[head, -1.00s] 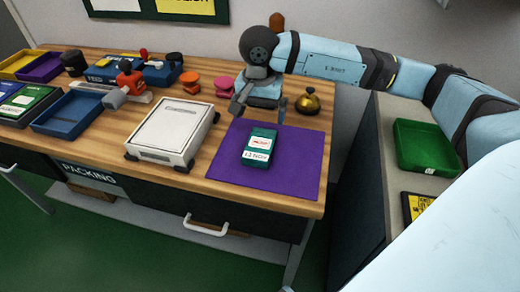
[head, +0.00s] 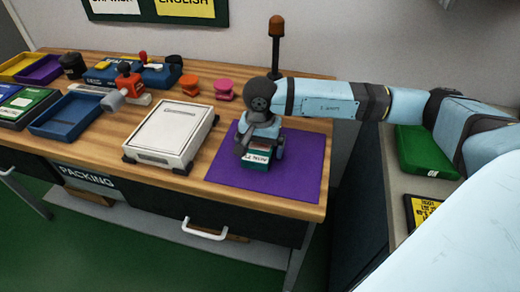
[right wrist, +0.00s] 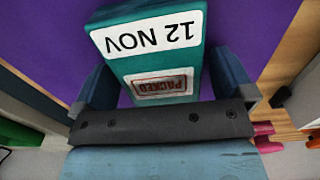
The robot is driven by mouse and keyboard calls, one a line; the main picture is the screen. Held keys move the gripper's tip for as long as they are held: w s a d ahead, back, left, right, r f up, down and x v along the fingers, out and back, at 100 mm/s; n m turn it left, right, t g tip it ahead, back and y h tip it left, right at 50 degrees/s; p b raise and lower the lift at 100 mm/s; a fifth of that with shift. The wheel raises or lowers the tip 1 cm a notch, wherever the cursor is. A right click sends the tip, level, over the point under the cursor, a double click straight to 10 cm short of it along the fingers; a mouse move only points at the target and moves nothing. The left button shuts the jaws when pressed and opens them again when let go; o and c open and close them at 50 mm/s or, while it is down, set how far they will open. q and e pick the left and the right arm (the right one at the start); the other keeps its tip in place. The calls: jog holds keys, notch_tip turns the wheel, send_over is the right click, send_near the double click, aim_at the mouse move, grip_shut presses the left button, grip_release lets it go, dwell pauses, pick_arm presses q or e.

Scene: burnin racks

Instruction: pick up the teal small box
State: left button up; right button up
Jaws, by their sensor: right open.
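The teal small box (head: 256,165) lies on the purple mat (head: 305,165) at the table's front right. It carries white labels, reading "12 NOV" and "PACKED" in the right wrist view (right wrist: 158,55). My right gripper (head: 262,148) is over the box and hides much of it in the head view. In the right wrist view its blue fingers stand open on either side of the box. I cannot tell whether they touch it. My left gripper is not in view.
A white flat device (head: 168,132) stands left of the mat. An orange stamp (head: 189,85) and a pink one (head: 224,90) stand behind. The right part of the mat is clear.

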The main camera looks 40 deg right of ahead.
jog(key=c, duration=1)
jog(key=shift+r, duration=0.1)
